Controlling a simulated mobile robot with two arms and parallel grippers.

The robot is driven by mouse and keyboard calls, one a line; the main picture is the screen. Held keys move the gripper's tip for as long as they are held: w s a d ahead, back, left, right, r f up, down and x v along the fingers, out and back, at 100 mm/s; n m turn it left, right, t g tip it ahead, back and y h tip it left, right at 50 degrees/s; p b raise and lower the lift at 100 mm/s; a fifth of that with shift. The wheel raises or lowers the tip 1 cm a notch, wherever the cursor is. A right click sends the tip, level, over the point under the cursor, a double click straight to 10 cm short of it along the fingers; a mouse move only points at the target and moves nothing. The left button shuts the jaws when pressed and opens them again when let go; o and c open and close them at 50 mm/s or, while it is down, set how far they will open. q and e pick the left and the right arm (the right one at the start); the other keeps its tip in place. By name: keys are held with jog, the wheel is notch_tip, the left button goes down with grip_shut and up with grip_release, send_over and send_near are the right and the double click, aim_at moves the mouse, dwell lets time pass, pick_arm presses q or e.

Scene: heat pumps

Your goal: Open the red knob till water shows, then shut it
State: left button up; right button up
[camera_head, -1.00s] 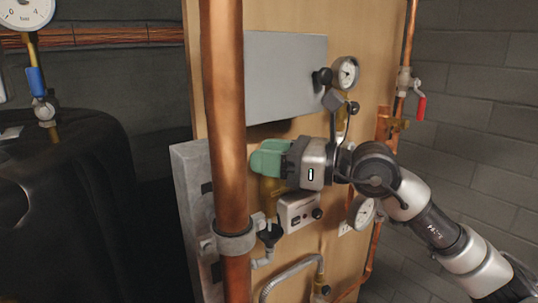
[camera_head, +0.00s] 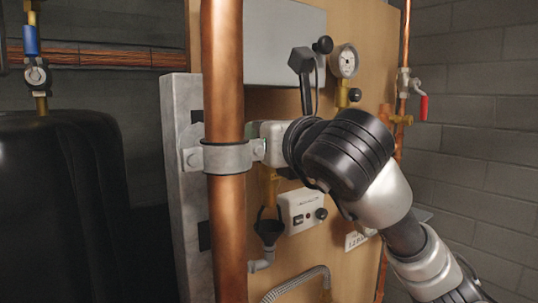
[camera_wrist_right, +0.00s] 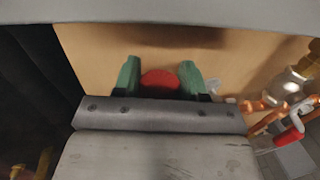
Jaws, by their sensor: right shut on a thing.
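The red knob (camera_wrist_right: 160,80) shows in the right wrist view, between the two green fingers of my right gripper (camera_wrist_right: 160,76). The gripper is shut on it. In the head view the knob is hidden behind the copper pipe and my wrist, and only a sliver of green finger shows by the pipe clamp. A brass fitting (camera_head: 269,185) hangs below the gripper, above a black funnel (camera_head: 269,228). I make out no water between them. My left gripper is not in view.
A thick vertical copper pipe (camera_head: 222,70) with a metal clamp (camera_head: 228,157) stands close in front of the gripper. A white switch box (camera_head: 302,210), a gauge (camera_head: 344,61) and a red-handled valve (camera_head: 422,107) are nearby. A black tank (camera_head: 60,200) is at left.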

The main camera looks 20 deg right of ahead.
jog(key=shift+f+m+h+b, duration=0.15)
jog(key=shift+m+h+b, duration=0.15)
jog(key=shift+h, duration=0.3)
jog(key=o, duration=0.9)
jog(key=shift+s+b, duration=0.35)
jog(key=shift+s, duration=0.1)
jog(key=s+b, duration=0.1)
jog(key=s, duration=0.2)
jog(key=s+d+b, duration=0.1)
jog(key=s, duration=0.2)
jog(key=s+b, duration=0.1)
jog(key=s, duration=0.2)
jog(key=shift+s+d+b, duration=0.25)
jog(key=shift+s+b, duration=0.05)
jog(key=shift+s, duration=0.05)
